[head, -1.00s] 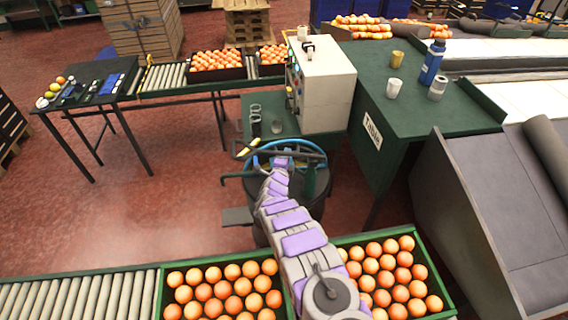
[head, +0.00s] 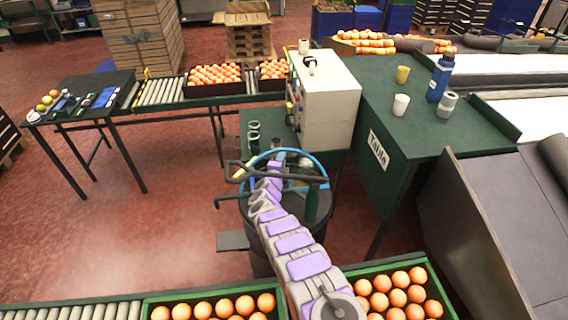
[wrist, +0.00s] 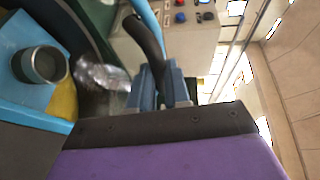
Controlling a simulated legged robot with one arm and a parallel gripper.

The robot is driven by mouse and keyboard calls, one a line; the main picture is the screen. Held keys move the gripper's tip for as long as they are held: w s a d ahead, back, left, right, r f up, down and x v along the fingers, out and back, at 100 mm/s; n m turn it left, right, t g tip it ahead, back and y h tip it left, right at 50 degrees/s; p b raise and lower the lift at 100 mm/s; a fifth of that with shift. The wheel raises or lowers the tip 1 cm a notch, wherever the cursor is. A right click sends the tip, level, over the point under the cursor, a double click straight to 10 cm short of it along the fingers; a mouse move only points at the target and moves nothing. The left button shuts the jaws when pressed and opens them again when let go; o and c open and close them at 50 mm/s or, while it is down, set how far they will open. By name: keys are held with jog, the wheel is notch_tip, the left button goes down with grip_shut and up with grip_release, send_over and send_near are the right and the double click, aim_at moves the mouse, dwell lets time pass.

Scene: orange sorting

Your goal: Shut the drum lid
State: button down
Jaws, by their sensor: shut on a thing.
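The dark drum (head: 258,262) stands below my arm, in front of the green bench. A blue ring (head: 318,160) and a dark bar (head: 300,177) show at its top; my arm hides much of the opening, and I cannot tell the lid's exact angle. My gripper (head: 278,154) is at the blue ring. In the wrist view its fingers (wrist: 163,75) are shut on a dark curved handle (wrist: 147,36), close to a thin blue edge. A metal cup (wrist: 40,65), crumpled clear plastic and a yellow piece lie to the left on blue.
A white control box (head: 328,100) stands just behind the drum. The green table (head: 395,135) is to the right, with cups and a blue bottle (head: 440,78). Orange crates (head: 215,297) on a roller conveyor are in front. Red floor is free at left.

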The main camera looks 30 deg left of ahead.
jog(key=shift+a+r, duration=0.3)
jog(key=shift+r, duration=0.25)
jog(key=shift+a+r, duration=0.25)
jog(key=shift+r, duration=0.25)
jog(key=shift+w+r, duration=0.1)
jog(key=shift+r, duration=0.1)
jog(key=c, duration=1.3)
grip_release()
jog(key=shift+r, duration=0.15)
jog(key=shift+c, duration=0.2)
jog(key=shift+o, duration=1.2)
jog(key=shift+d+f, duration=0.1)
jog(key=shift+f, duration=0.35)
